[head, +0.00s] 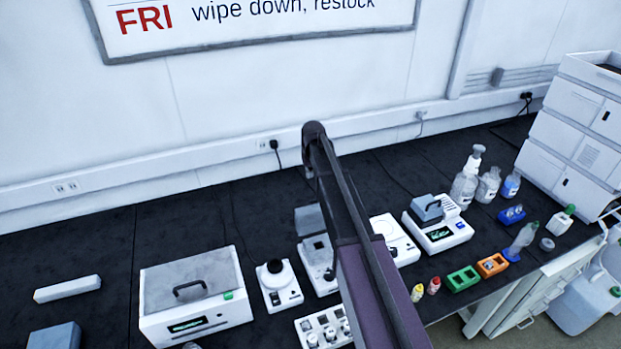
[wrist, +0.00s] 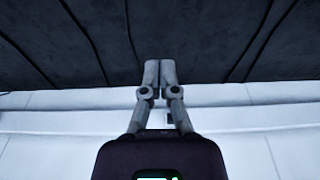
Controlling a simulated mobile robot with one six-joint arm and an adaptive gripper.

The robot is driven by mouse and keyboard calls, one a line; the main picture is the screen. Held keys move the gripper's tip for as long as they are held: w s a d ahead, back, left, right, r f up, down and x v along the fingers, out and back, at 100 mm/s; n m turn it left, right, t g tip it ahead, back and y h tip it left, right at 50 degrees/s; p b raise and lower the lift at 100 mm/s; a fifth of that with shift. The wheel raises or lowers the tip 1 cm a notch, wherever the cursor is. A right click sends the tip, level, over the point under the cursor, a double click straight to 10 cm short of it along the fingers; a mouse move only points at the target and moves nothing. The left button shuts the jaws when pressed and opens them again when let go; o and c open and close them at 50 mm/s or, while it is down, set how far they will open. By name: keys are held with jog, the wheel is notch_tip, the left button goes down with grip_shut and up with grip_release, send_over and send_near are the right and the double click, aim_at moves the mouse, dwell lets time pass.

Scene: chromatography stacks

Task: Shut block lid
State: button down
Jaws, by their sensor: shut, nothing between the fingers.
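A small white block heater (head: 318,262) stands on the bench left of my arm. Its grey lid (head: 309,219) appears to stand raised at the back of the unit. My arm hides the unit's right side and part of the lid. A second white unit (head: 440,236) to the right carries a grey block-shaped top (head: 427,208); I cannot tell whether that is a lid. My gripper (wrist: 160,64) is shut and empty in the wrist view, its fingertips together against a dark bench background. In the head view I cannot make out the fingers. The lid is not recognisable in the wrist view.
A vial rack (head: 324,326) is in front. Green (head: 463,278) and orange (head: 492,265) racks and bottles stand right. The wall runs behind; the back left bench is clear.

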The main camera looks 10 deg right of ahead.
aim_at(320, 213)
jog(key=shift+w+f+b, duration=0.7)
jog(key=shift+f+b, duration=3.75)
jog(key=shift+f, duration=0.2)
jog(key=shift+s+d+r+p, duration=0.15)
jog(key=shift+s+r+p, duration=0.05)
jog(key=shift+s, duration=0.8)
jog(key=shift+s+d+r+p, duration=0.1)
jog(key=shift+s+r+p, duration=0.1)
jog(key=shift+s, duration=0.75)
jog(key=shift+s+r, duration=0.1)
jog(key=shift+s, duration=0.05)
jog(key=shift+s+d+r+t, duration=0.1)
jog(key=shift+s+r+t, duration=0.05)
jog(key=shift+t, duration=0.15)
jog(key=shift+s, duration=0.1)
jog(key=shift+s+r+t, duration=0.2)
jog(key=shift+s+t, duration=0.05)
jog(key=shift+t, duration=0.05)
